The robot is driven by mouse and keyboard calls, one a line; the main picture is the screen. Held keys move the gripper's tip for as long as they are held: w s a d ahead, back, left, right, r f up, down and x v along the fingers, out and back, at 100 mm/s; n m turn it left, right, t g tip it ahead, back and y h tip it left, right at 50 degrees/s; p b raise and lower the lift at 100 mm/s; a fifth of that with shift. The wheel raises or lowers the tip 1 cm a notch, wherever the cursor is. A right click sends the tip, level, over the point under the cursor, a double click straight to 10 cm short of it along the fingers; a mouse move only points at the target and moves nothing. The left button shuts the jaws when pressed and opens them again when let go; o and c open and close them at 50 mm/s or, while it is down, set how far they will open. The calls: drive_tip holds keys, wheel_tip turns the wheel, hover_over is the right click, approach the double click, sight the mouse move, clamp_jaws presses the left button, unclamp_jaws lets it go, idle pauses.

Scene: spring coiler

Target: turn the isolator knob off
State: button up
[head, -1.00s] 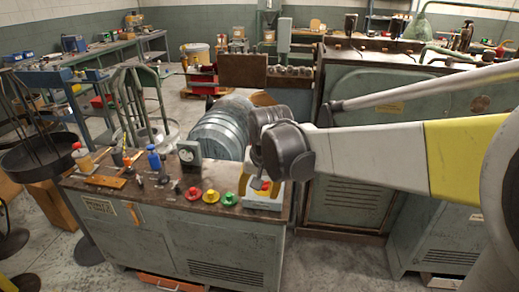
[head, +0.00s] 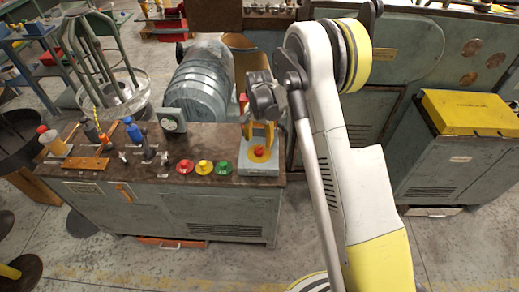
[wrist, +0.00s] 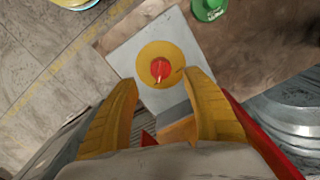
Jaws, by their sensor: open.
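The isolator knob (head: 259,152) is small and red. It sits at the centre of a round yellow plate (head: 250,157) on a light grey box (head: 260,170) at the right end of the bench top. In the wrist view the red knob (wrist: 160,69) shows a pale mark on its face, inside the yellow disc (wrist: 148,52). My gripper (head: 259,133) points down over the box, its yellow fingers apart. In the wrist view the open gripper (wrist: 162,82) has a finger on each side below the knob, with nothing between them. Whether the fingers touch the box, I cannot tell.
Red (head: 185,167), yellow (head: 204,167) and green (head: 223,168) buttons stand left of the box. A gauge (head: 172,121), bottles and tools occupy the bench's left part. A yellow-topped cabinet (head: 470,112) stands right.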

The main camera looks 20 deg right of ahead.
sight(259, 148)
wheel_tip(259, 148, down, 6)
drive_tip(key=shift+w+f+b, duration=0.1)
drive_tip(key=shift+f+b, duration=0.1)
drive_tip(key=shift+b, duration=0.2)
drive_tip(key=c, duration=1.2)
